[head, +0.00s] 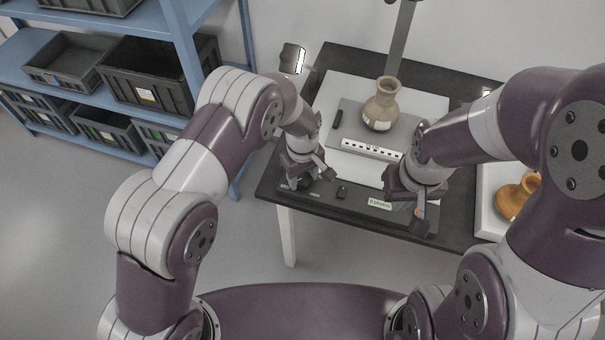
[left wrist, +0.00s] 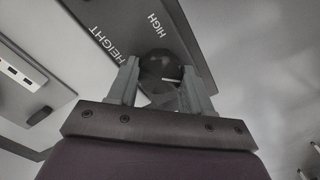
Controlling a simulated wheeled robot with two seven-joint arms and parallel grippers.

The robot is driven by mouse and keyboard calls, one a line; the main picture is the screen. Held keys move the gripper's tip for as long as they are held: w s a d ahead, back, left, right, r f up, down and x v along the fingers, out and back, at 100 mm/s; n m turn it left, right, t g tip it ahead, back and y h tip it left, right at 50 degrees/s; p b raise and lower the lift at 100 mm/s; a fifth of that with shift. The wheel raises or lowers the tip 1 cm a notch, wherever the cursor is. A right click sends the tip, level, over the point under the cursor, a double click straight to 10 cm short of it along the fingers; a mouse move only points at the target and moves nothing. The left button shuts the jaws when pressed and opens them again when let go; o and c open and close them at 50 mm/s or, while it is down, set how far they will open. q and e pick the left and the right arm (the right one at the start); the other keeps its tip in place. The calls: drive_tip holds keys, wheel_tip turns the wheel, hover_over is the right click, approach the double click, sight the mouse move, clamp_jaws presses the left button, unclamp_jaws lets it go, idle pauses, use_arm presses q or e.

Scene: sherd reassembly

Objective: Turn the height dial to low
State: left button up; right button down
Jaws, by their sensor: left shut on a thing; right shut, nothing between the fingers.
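The round dark height dial (left wrist: 160,66) shows in the left wrist view on a dark panel (left wrist: 120,18) printed HEIGHT and HIGH. A short white mark shows on the dial's lower right; no LOW label is visible. My left gripper (left wrist: 161,82) is shut on the dial, one finger on each side. In the head view my left gripper (head: 312,177) is at the left end of the front control strip (head: 357,205), and hides the dial. My right gripper (head: 420,208) is shut and empty above the strip's right part.
A tan vase (head: 381,106) stands on a grey plate (head: 348,112) behind the grippers, with a black-and-white scale bar (head: 373,150) in front. An orange pot (head: 518,195) lies in a white tray (head: 484,213) at right. Blue shelving (head: 180,45) with dark bins stands left.

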use_arm(q)
drive_tip(key=m, duration=0.7)
drive_tip(key=shift+r, duration=0.1)
drive_tip(key=m, duration=0.6)
drive_tip(key=shift+w+m+p, duration=0.1)
drive_tip(key=shift+m+p, duration=0.2)
drive_tip(key=m, duration=1.3)
drive_tip(key=shift+m, duration=0.4)
drive_tip(key=o, duration=1)
drive_tip(key=shift+o, duration=0.2)
